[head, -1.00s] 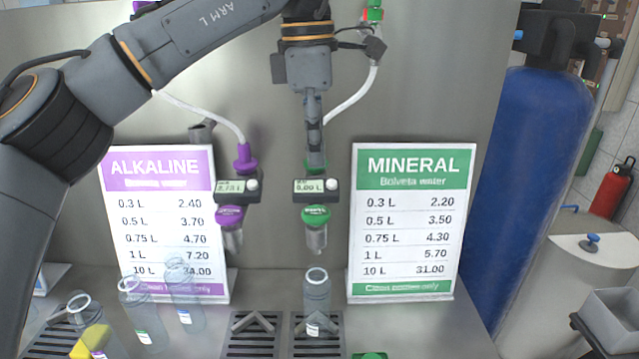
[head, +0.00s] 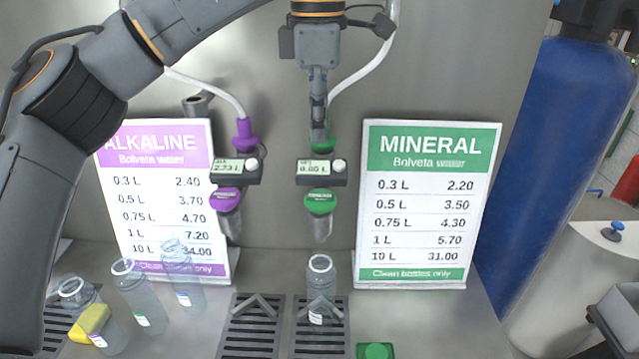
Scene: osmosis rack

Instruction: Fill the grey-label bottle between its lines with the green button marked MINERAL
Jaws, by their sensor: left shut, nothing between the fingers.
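A clear bottle (head: 320,285) stands upright on the right drip grate, below the mineral nozzle (head: 321,228). Its small label (head: 316,318) looks whitish-grey, and no water level can be made out in it. A round green disc (head: 320,201) with small lettering sits on the front of the mineral tap, under a display (head: 321,170) that seems to read 0.00 L. A green block with a round top (head: 375,350) is partly cut off at the bottom edge. My left gripper (head: 320,132) is shut and empty, pointing down just above the mineral display. My right gripper is not in view.
Clear bottles with purple (head: 98,340), green (head: 142,320) and blue (head: 184,299) labels stand at left. A yellow object (head: 90,322) overlaps the purple-label one. The alkaline tap (head: 226,198) is left of the mineral tap. Price signs (head: 430,205) flank them. The left grate (head: 250,335) is empty.

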